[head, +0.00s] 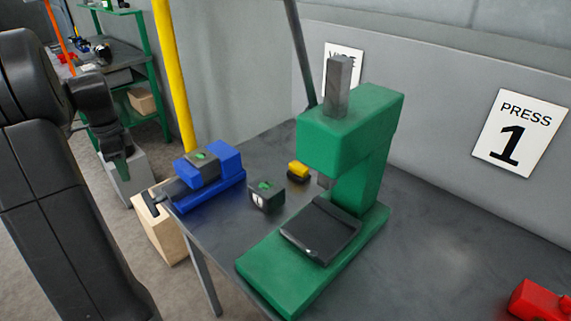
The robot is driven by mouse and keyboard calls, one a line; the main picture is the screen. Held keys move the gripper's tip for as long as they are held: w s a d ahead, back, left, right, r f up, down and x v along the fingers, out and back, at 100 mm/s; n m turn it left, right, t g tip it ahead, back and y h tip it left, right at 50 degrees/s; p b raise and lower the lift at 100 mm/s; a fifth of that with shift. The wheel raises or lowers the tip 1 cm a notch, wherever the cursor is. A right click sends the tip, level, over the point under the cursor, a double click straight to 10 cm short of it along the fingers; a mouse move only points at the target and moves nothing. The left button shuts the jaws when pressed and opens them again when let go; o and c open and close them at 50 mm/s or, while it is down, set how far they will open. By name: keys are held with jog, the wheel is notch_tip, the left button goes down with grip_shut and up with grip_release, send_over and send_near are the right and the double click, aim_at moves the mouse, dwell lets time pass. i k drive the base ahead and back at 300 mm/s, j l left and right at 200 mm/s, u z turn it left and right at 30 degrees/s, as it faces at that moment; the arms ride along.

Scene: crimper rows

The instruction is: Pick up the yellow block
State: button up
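The yellow block (299,169) is small and sits on the grey table, with a dark part under or in front of its lower side. It is behind and left of the green press (350,150). My gripper (117,165) hangs at the left of the head view, off the table's left side and well apart from the yellow block. It is small and dark here, and its finger gap cannot be made out.
A blue vise (213,172) stands at the table's left edge. A dark block with a green top mark (266,197) lies between the vise and press. A red object (540,301) is at lower right. A yellow post (173,75) rises behind the vise.

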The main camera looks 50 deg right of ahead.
aim_at(299, 172)
jog(key=i+z, duration=0.2)
jog(key=i, duration=0.4)
jog(key=i+j+z, duration=0.25)
jog(key=i, duration=0.35)
jog(key=z, duration=2)
